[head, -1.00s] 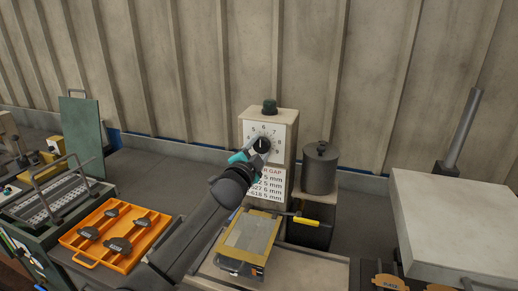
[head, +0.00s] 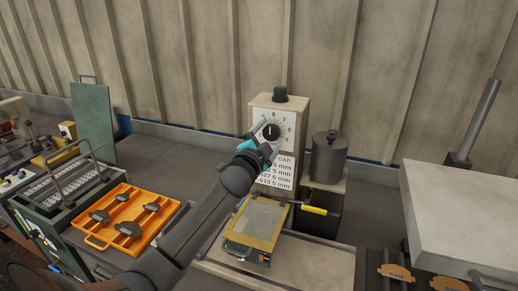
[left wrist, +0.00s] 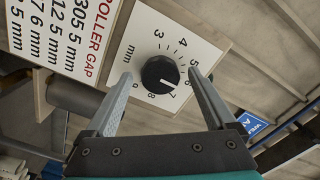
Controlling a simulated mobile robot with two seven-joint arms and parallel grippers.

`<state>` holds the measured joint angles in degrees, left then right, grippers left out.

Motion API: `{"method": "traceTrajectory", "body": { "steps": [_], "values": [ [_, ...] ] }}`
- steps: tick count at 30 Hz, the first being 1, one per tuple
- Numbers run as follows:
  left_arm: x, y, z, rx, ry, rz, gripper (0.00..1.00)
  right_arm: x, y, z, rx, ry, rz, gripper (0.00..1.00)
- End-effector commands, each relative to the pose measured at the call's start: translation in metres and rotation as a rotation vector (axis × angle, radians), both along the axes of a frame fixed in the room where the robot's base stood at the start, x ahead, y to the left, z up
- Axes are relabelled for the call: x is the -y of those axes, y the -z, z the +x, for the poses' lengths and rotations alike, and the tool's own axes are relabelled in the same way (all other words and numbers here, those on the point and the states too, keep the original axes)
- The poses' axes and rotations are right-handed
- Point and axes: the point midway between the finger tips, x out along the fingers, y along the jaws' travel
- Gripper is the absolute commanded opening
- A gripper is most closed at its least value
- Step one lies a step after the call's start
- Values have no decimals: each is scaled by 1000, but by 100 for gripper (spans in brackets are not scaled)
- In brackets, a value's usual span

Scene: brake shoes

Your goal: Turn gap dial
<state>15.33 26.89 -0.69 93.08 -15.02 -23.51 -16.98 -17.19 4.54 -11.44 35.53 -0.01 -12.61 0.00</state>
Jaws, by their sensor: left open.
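The gap dial (head: 271,132) is a black round knob on a white numbered plate, on the front of a beige box (head: 299,122). My left gripper (head: 266,137) is at the dial, coming from the lower left. In the left wrist view, the dial (left wrist: 160,74) lies between and just beyond the two open fingers of my left gripper (left wrist: 163,88). Gaps show on both sides, and I cannot tell whether a finger touches it. Its white mark points close to the 7. The roller gap chart (left wrist: 65,35) is beside the dial plate. My right gripper is not in view.
A dark lidded canister (head: 329,158) stands right of the dial box. Below are a yellow-framed plate (head: 238,245) and a yellow-handled lever (head: 314,210). An orange tray (head: 88,226) with several brake shoes is at left. A pale slab (head: 455,205) is at right.

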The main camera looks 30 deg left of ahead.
Motion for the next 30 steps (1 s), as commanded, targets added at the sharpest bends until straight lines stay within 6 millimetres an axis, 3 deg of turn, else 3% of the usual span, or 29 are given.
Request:
{"method": "traceTrajectory", "body": {
  "steps": [8, 24, 30],
  "values": [
    [8, 1, -33, -1, 1, 1, 89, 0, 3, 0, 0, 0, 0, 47],
    [28, 1, -117, -1, 1, -1, 89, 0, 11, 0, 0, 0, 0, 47],
    [33, 1, -137, 0, 0, 0, 89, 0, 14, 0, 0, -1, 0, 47]
  ]
}}
